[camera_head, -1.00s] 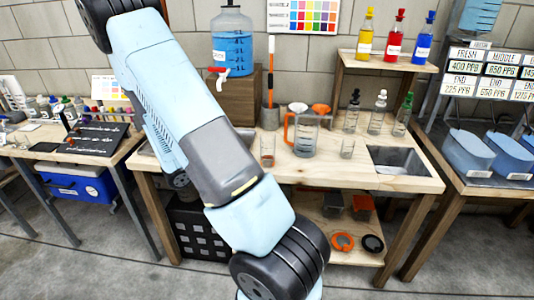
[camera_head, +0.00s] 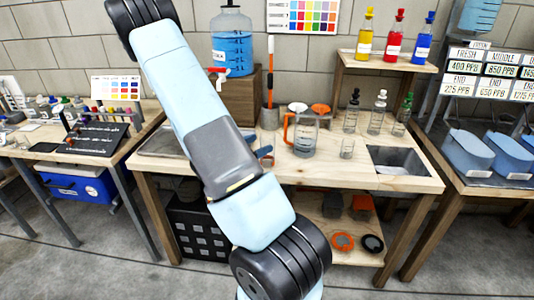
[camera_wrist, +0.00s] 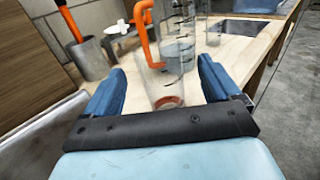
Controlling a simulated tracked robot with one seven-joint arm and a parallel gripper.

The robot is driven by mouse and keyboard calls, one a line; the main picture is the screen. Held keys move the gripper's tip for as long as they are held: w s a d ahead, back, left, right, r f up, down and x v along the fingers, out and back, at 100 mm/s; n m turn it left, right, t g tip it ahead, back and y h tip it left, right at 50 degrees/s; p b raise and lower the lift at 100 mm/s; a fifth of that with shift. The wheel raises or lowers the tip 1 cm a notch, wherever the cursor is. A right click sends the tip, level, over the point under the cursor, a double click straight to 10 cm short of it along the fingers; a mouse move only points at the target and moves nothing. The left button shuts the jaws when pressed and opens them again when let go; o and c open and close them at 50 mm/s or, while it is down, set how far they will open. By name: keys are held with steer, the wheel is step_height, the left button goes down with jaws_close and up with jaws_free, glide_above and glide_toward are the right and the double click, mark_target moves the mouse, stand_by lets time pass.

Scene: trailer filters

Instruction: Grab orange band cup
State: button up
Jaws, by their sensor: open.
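The orange band cup (camera_wrist: 163,88) is a small clear glass with an orange band near its base. In the wrist view it stands upright on the wooden bench, between the two blue fingers of my gripper (camera_wrist: 162,72). The gripper is open, with a finger on either side of the cup. I cannot tell whether either finger touches it. In the head view my arm covers most of the gripper and cup; a blue finger shows beside the arm (camera_head: 265,152).
A clear pitcher (camera_head: 306,135) with an orange handle stands just beyond the cup; it also shows in the wrist view (camera_wrist: 182,50). A grey holder (camera_wrist: 90,60) with an orange-handled tool stands at left. Small bottles and a sink (camera_head: 398,160) are to the right.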

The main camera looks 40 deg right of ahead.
steer(key=d, duration=0.5)
steer(key=shift+s+r, duration=0.1)
steer(key=shift+r, duration=0.05)
steer(key=c, duration=1.3)
